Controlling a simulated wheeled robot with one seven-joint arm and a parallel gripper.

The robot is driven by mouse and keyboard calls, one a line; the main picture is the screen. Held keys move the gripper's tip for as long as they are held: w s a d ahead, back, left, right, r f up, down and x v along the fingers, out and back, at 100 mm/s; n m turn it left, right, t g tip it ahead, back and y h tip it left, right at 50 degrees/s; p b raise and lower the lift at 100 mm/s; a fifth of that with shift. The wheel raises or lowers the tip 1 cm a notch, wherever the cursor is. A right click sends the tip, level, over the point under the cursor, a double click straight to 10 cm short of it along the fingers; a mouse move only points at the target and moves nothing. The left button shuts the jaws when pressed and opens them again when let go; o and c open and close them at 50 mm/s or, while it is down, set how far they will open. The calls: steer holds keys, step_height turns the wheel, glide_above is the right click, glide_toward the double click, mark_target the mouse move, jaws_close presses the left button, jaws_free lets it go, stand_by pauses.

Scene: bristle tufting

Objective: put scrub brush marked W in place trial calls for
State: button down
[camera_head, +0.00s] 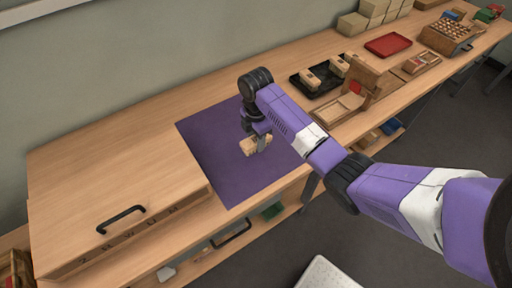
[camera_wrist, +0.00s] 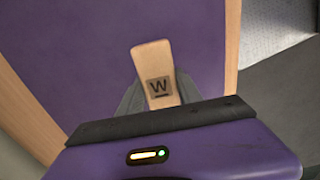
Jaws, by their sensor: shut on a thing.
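The scrub brush marked W (camera_wrist: 157,62) is a light wooden block with a dark W on its top face, seen in the wrist view between the fingers. In the head view the brush (camera_head: 250,147) is over the purple mat (camera_head: 222,178). My gripper (camera_head: 262,140) is shut on the brush; its grey fingers (camera_wrist: 155,95) sit on both sides of it in the wrist view. I cannot tell whether the brush touches the mat. Its bristles are hidden.
A wooden box with a black handle (camera_head: 121,219) stands left of the mat. To the right are a black tray (camera_head: 323,87) with wooden brushes, a wooden stand (camera_head: 341,109) and a red tray (camera_head: 388,44). Cardboard boxes (camera_head: 352,24) line the back. The mat around the brush is clear.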

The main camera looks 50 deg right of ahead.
mark_target(256, 154)
steer(key=shift+f, duration=2.3)
steer(key=shift+f, duration=0.2)
steer(key=c, duration=0.8)
jaws_free()
steer(key=shift+r, duration=0.1)
step_height(256, 154, up, 12)
steer(key=shift+r+b, duration=0.15)
steer(key=shift+b, duration=0.6)
